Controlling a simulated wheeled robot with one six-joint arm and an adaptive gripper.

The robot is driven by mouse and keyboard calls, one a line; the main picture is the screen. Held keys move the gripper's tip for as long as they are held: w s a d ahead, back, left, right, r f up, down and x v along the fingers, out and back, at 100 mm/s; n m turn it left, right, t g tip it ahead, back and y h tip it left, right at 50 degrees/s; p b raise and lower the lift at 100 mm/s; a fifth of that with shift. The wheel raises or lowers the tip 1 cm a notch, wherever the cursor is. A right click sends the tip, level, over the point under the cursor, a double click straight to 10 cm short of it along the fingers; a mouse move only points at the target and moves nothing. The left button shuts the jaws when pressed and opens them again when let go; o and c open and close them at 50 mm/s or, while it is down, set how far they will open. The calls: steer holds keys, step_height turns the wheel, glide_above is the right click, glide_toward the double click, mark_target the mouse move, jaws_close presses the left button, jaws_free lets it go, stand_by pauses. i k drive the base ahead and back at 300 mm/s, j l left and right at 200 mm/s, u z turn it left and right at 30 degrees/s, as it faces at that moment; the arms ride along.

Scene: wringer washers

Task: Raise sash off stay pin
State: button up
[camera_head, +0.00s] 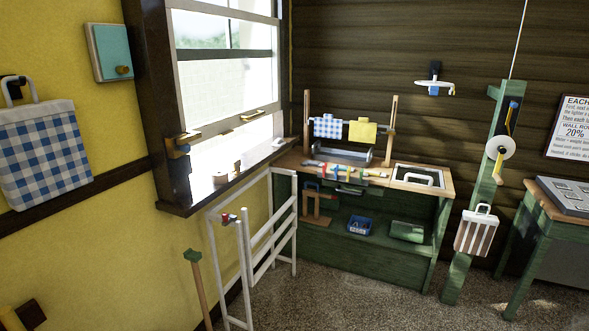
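The window at the upper left has a pale sash (226,86) in a dark wooden frame (150,90). Brass-coloured fittings (253,115) sit on the sash's bottom rail. A brass-coloured piece (183,143) sits on the left jamb near the rail's left end, perhaps the stay pin. Whether the rail rests on it is too small to tell. There appears to be an open gap between the rail and the sill (225,185). My gripper is not in view.
Small round items (220,178) lie on the sill. A white folding rack (255,250) stands below the window. A green workbench (375,240) with tools is at the back. A green post (475,200) stands at right. Carpeted floor (350,295) is open in front.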

mark_target(225, 125)
steer(key=i, duration=1.95)
steer(key=i+l, duration=0.1)
steer(key=i, duration=1.85)
steer(key=j+u, duration=0.05)
steer(key=j, duration=0.05)
